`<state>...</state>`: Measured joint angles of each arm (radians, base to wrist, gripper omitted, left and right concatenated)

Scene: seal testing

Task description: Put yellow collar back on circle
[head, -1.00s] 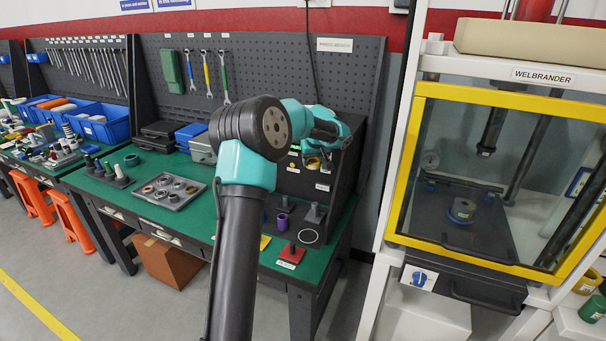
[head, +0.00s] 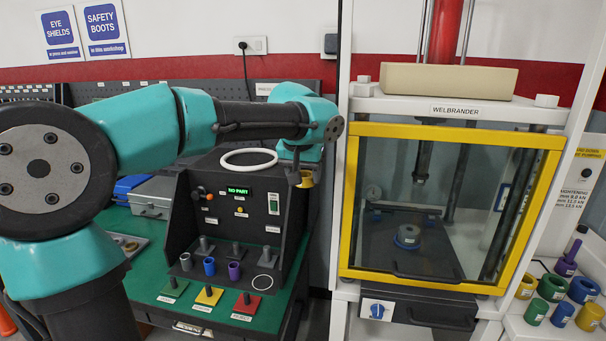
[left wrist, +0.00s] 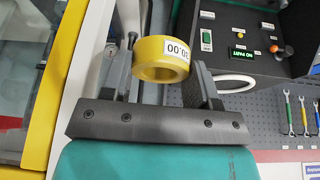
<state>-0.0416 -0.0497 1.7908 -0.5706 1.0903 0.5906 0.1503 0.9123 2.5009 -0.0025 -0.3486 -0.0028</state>
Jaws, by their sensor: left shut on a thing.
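The yellow collar (left wrist: 160,62) with a white number label is between the two fingers of my left gripper (left wrist: 163,75) in the left wrist view, which is shut on it. In the head view the collar (head: 308,179) shows partly behind my left gripper (head: 303,176), held in the air at the right side of the black test panel, left of the press. My right gripper is not in view.
The black panel (head: 238,215) reads NO PART, with a white ring (head: 248,158) at its top. Blue and purple sleeves and coloured plates stand before it. The yellow-framed press (head: 349,210) has its window down. Coloured collars, including a yellow one (head: 590,317), stand on the right shelf.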

